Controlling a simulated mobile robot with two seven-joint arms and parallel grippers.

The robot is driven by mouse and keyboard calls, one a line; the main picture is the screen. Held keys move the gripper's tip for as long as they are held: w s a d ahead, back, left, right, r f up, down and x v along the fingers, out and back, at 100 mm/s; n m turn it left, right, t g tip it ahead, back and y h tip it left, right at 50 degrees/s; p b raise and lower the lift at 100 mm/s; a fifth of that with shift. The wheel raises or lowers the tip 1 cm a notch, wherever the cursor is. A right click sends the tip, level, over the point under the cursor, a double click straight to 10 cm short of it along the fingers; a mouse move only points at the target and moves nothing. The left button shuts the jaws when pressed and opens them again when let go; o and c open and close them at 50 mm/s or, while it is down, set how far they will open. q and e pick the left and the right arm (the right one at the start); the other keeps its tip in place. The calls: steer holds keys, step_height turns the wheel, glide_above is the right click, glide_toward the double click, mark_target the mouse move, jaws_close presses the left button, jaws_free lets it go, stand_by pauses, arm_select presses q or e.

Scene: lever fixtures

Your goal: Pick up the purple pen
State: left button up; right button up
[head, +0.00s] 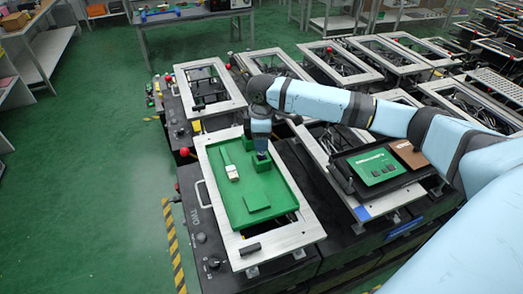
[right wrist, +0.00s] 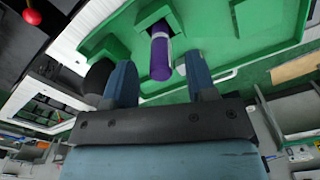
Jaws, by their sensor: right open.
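The purple pen (right wrist: 160,57) stands out of a green holder (right wrist: 153,14) in the right wrist view, with a pale band near the holder. In the head view only a small dark purple part of the pen (head: 262,156) shows under my right gripper (head: 260,143). In the right wrist view my right gripper (right wrist: 159,66) is open, with one blue-grey finger on each side of the pen's free end. I cannot tell whether either finger touches it. My left gripper is not in view.
The green tray (head: 283,200) lies in a pale metal frame (head: 214,187). A white-and-green brush-like object (head: 231,172) and a flat green block (head: 256,201) are in it. A fixture with a dark panel and green plate (head: 374,166) stands to the right. Green floor lies left.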

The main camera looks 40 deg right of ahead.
mark_target(262, 153)
steer(key=shift+f, duration=1.6)
steer(key=shift+c, duration=0.4)
jaws_close()
steer(key=shift+r, duration=0.1)
